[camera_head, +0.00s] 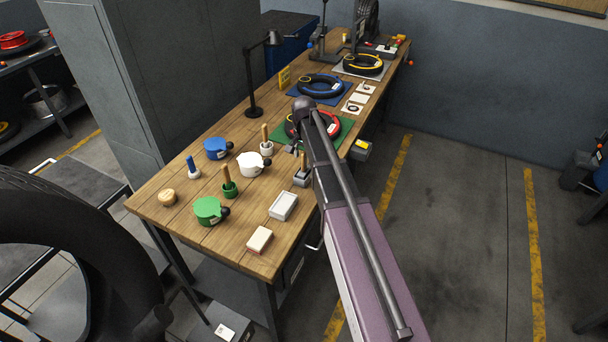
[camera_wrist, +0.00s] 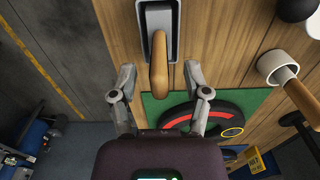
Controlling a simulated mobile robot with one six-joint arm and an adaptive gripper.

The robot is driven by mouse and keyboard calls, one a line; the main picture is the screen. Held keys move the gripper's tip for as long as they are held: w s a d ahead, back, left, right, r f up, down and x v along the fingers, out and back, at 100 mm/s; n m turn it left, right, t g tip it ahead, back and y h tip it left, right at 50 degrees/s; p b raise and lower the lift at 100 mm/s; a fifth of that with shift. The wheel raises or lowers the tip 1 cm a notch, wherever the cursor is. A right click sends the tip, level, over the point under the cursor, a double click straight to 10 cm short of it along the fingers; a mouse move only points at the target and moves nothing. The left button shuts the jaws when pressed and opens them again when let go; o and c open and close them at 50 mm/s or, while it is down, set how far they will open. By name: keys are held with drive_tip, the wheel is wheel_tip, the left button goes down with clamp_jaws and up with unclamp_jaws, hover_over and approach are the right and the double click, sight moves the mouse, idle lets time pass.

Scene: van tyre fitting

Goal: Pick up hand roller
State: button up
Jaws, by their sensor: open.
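A wooden-handled tool, which looks like the hand roller (camera_wrist: 158,65), sits in a grey holder (camera_wrist: 173,14) in the wrist view. In the head view its handle (camera_head: 303,160) rises from the grey holder (camera_head: 301,179) near the right edge of the workbench. Its lower end is hidden inside the holder. My gripper (camera_wrist: 158,74) is open, with one finger on each side of the handle and visible gaps to it. Nothing is held. In the head view my arm hides most of the gripper.
The workbench (camera_head: 190,255) carries blue (camera_head: 217,148), white (camera_head: 251,163) and green (camera_head: 209,210) pots. A white cup with a wooden handle (camera_wrist: 272,65) stands close by. A green mat (camera_wrist: 160,106) with a red-and-black ring (camera_wrist: 218,116) lies beside the holder. A lamp (camera_head: 252,80) stands behind.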

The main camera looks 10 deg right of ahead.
drive_tip(key=shift+f, duration=0.45)
idle(0.3)
clamp_jaws()
